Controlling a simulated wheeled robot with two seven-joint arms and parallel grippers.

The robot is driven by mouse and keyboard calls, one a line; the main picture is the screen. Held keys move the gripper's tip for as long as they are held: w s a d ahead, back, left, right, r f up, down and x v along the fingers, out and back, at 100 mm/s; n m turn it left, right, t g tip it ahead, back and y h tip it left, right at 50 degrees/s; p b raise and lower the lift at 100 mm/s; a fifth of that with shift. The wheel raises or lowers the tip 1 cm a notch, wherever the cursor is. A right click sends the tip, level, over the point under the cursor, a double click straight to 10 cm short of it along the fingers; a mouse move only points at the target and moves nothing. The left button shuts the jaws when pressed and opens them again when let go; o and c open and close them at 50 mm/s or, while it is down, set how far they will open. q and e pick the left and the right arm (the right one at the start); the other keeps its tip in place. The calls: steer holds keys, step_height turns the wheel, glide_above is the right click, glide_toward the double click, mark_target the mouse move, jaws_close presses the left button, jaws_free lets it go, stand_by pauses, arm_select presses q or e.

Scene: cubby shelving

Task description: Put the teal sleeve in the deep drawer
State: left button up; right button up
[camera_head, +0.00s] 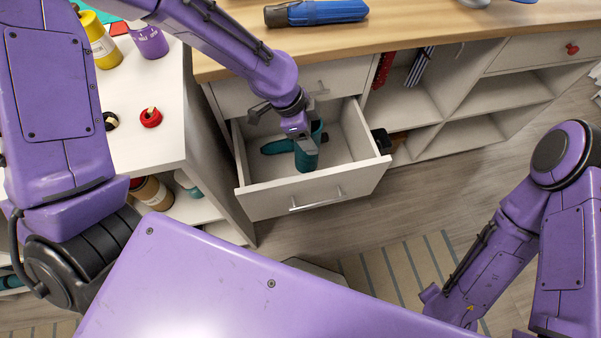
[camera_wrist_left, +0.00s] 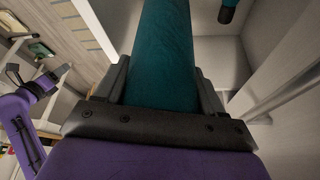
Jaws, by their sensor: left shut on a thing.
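The teal sleeve (camera_head: 307,158) is upright in my left gripper (camera_head: 304,138), inside the open deep drawer (camera_head: 292,198). In the left wrist view the sleeve (camera_wrist_left: 165,50) runs away between the two fingers of my left gripper (camera_wrist_left: 162,88), which is shut on it. I cannot tell whether its lower end touches the drawer floor. A second dark teal thing (camera_head: 277,147) lies in the drawer beside it. My right arm hangs at the right in the head view, its gripper hidden; small in the left wrist view is what looks like my right gripper (camera_wrist_left: 35,78), its jaws unclear.
A white table (camera_head: 165,105) at left bears a yellow container (camera_head: 101,42), a purple one (camera_head: 149,42) and a red item (camera_head: 151,117). Open cubbies (camera_head: 415,105) are right of the drawer.

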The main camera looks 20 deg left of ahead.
mark_target(310, 159)
arm_select(q)
steer(key=shift+m, duration=0.6)
steer(key=f, duration=0.7)
steer(key=f+b, duration=0.1)
steer(key=f, duration=0.2)
steer(key=shift+s+d+f, duration=0.25)
steer(key=shift+f, duration=0.05)
steer(key=shift+w+f, duration=0.1)
steer(key=shift+f, duration=0.25)
arm_select(e)
step_height(310, 159, down, 2)
steer(key=shift+f, duration=0.1)
arm_select(q)
steer(key=shift+f, duration=0.15)
steer(key=o, duration=1.3)
